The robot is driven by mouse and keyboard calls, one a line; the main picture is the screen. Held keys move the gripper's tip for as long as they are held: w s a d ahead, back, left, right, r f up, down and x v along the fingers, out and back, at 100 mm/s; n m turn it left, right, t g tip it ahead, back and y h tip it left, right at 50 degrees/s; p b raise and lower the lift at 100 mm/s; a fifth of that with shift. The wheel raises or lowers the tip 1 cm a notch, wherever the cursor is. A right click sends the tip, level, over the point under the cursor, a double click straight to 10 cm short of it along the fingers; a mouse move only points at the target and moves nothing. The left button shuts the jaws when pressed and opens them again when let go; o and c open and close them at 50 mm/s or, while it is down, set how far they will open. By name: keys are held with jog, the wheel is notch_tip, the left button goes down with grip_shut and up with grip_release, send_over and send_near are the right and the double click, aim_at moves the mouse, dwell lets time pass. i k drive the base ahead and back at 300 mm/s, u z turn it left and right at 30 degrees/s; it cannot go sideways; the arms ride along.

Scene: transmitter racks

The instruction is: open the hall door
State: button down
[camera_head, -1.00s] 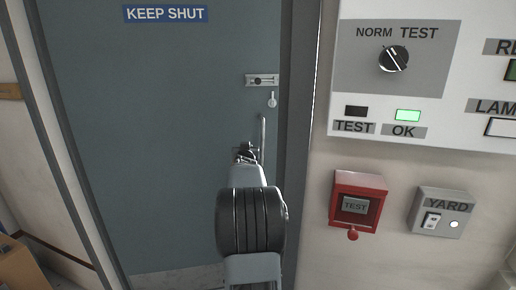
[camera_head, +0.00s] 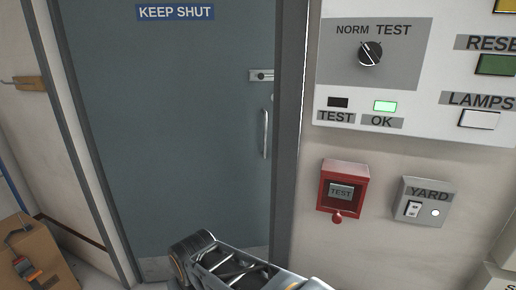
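The hall door (camera_head: 170,120) is a blue-grey panel with a "KEEP SHUT" sign (camera_head: 176,12), and it looks shut in its frame. A vertical bar handle (camera_head: 265,133) is near its right edge. Above the handle is a small metal slide bolt or latch plate (camera_head: 261,75); its exact state is too small to tell. My arm lies low across the bottom of the view, below the handle and apart from it. My gripper's fingers do not show.
A brown carton (camera_head: 45,262) with a handheld device (camera_head: 27,268) stands at lower left.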

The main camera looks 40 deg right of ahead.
aim_at(180, 117)
jog(key=z, duration=0.4)
jog(key=k, duration=0.9)
jog(key=u, duration=0.35)
jog(key=i, duration=0.85)
jog(key=u, duration=0.45)
jog(key=i, duration=0.95)
jog(key=z, duration=0.35)
